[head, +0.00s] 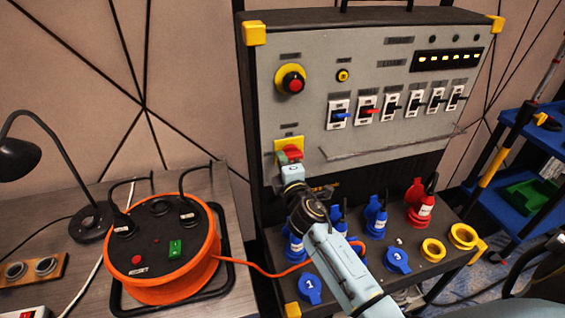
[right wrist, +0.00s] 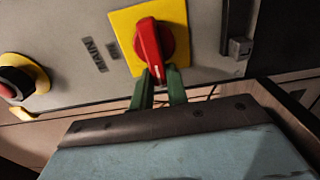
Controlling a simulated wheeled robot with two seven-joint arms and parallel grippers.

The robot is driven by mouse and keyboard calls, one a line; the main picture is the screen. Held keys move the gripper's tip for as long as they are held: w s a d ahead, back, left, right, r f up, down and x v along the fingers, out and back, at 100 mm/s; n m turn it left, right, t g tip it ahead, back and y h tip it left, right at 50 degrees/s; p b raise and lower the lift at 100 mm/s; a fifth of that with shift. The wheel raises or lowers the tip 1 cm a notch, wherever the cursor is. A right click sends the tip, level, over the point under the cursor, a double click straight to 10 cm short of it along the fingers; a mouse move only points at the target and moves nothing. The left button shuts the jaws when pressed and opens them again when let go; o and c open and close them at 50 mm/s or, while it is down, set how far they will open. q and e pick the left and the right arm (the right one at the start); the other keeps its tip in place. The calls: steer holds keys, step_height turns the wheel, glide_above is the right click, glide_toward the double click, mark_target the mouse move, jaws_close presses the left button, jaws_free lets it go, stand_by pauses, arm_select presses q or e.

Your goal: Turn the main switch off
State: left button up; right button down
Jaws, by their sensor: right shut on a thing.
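The main switch is a red rotary handle (head: 291,150) on a yellow plate, low on the left of the grey panel. In the right wrist view the red handle (right wrist: 149,45) stands near the middle of the yellow plate (right wrist: 122,22), beside a label reading MAIN. My right gripper (head: 290,161) is at the switch from below. In the right wrist view its green fingers (right wrist: 159,82) are shut on the near end of the handle. The gripper and arm hide the plate's lower part in the head view. My left gripper is not in view.
Above the switch is a red emergency button (head: 291,82) on a yellow ring. A row of breakers (head: 367,109) lies to the right. A thin ledge (head: 390,143) juts out below them. Blue and red plugs (head: 420,205) stand on the lower shelf. An orange cable reel (head: 160,250) sits at left.

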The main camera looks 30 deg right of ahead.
steer(key=c, duration=1.4)
jaws_free()
steer(key=shift+s, duration=0.1)
steer(key=v, duration=1.3)
steer(key=shift+s+f+b, duration=0.1)
steer(key=shift+s+b, duration=0.05)
steer(key=shift+b, duration=0.15)
